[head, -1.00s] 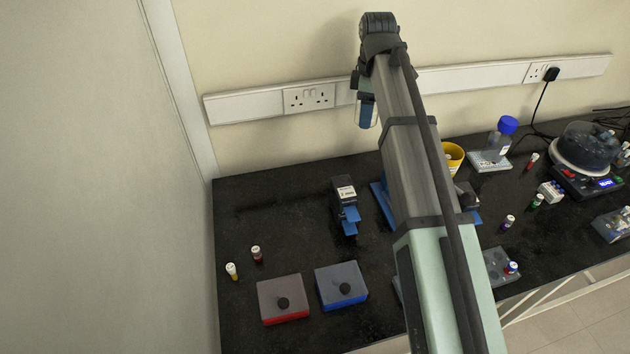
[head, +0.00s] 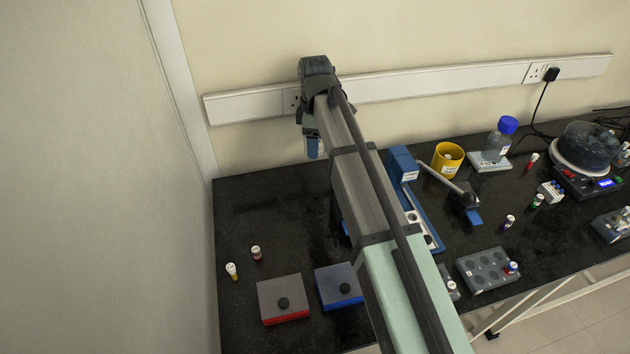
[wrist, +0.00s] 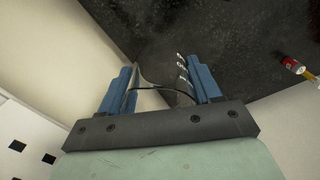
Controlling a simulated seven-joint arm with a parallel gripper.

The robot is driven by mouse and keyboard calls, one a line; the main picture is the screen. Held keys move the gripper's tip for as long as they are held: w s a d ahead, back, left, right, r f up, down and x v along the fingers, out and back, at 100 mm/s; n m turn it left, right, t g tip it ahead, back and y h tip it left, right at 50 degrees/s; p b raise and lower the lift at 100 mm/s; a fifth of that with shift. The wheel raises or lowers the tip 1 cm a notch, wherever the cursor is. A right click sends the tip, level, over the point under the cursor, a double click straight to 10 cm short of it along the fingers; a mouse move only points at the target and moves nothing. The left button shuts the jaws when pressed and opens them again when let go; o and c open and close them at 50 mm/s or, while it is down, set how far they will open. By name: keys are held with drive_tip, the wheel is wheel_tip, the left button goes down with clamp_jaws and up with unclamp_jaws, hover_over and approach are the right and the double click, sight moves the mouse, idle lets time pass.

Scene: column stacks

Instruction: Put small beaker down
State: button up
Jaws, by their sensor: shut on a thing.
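The small beaker (wrist: 162,72) is clear glass with white marks on its side, seen in the wrist view between the two blue fingers. My gripper (wrist: 165,80) is shut on it. In the head view my gripper (head: 313,147) is above the back left part of the black bench, near the wall, with the beaker held in the air. The arm hides most of the beaker there. The wrist view shows dark bench surface beyond the beaker.
The black bench (head: 265,205) is clear at the back left. Two small vials (head: 231,271) (head: 256,254), a red-based box (head: 283,298) and a blue-based box (head: 340,286) stand in front. A blue stand (head: 403,165) and yellow container (head: 447,158) are right of the arm.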

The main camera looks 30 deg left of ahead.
sight(315, 181)
drive_tip(key=shift+f, duration=5.85)
drive_tip(key=shift+f, duration=0.15)
drive_tip(key=o, duration=1.1)
wheel_tip(315, 181, up, 12)
drive_tip(key=shift+r, duration=0.15)
drive_tip(key=shift+w, duration=0.1)
